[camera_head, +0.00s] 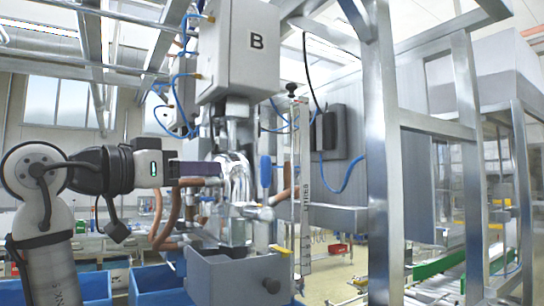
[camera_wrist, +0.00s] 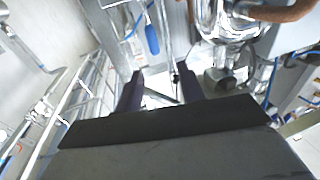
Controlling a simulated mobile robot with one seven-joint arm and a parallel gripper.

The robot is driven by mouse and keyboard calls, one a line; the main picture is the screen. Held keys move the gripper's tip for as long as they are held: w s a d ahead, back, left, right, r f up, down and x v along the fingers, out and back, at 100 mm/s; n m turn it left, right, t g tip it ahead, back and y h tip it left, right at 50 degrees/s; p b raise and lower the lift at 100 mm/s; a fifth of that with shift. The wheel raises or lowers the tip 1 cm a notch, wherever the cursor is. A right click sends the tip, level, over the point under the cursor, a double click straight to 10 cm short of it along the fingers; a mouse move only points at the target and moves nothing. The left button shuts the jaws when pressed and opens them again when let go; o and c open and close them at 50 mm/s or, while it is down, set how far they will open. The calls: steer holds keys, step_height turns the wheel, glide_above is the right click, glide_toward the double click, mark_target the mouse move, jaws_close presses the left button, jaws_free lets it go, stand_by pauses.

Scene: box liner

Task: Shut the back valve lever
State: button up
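A blue lever handle (camera_head: 265,168) hangs upright just right of the shiny metal pipework (camera_head: 236,180) under the box marked B. The blue handle also shows in the wrist view (camera_wrist: 152,40), beyond my fingertips and near the top. My gripper (camera_head: 218,170) reaches in from the left, level with the pipework. In the wrist view its two dark fingers (camera_wrist: 160,84) stand apart with nothing held between them. The gripper is apart from the blue handle. I cannot tell for certain which handle is the back valve lever.
The grey box marked B (camera_head: 238,55) hangs above. A grey metal bin (camera_head: 238,279) and blue crates (camera_head: 155,282) stand below. Yellow handles (camera_head: 280,249) sit low on the machine. A steel frame post (camera_head: 380,150) stands at right. Brown and blue hoses run close by.

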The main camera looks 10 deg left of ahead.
mark_target(261, 168)
steer(key=shift+m+g, duration=0.3)
steer(key=shift+g, duration=0.2)
steer(key=p+x, duration=0.1)
steer(key=x, duration=0.3)
steer(key=p+x, duration=0.2)
steer(key=x, duration=0.3)
steer(key=d+p+x, duration=0.1)
steer(key=p+x, duration=0.1)
steer(key=x, duration=0.3)
steer(key=shift+s+r, duration=0.2)
steer(key=shift+r, duration=0.15)
jaws_close()
